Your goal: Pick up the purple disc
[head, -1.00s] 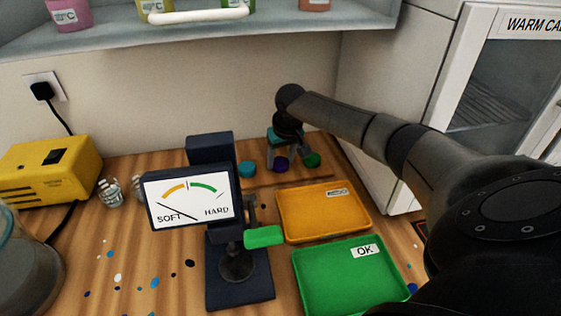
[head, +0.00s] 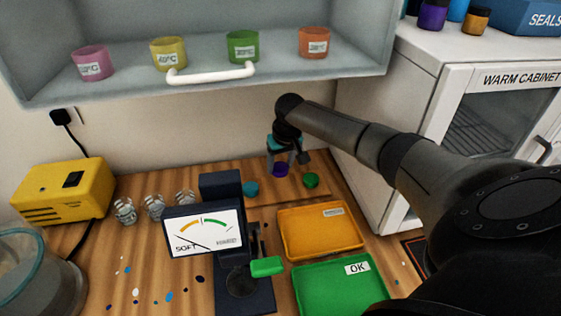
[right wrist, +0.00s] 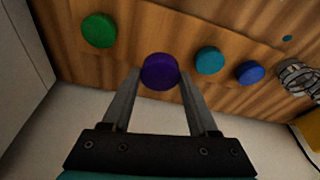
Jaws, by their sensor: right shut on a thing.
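The purple disc (head: 280,170) is between the fingers of my right gripper (head: 284,160), at the back of the bench. In the right wrist view, both fingers press on the sides of the purple disc (right wrist: 160,71); the gripper is shut on it. The disc appears raised a little above the wood. A green disc (head: 311,180) lies to its right and a teal disc (head: 251,189) to its left. A blue disc (right wrist: 250,73) shows beyond the teal one in the right wrist view. My left gripper is not in view.
An orange tray (head: 283,249) and a green OK tray (head: 310,300) lie in front. A SOFT/HARD gauge (head: 205,232) stands left of them. A shelf with several cups (head: 243,47) hangs above; a white warm cabinet (head: 400,110) stands at the right.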

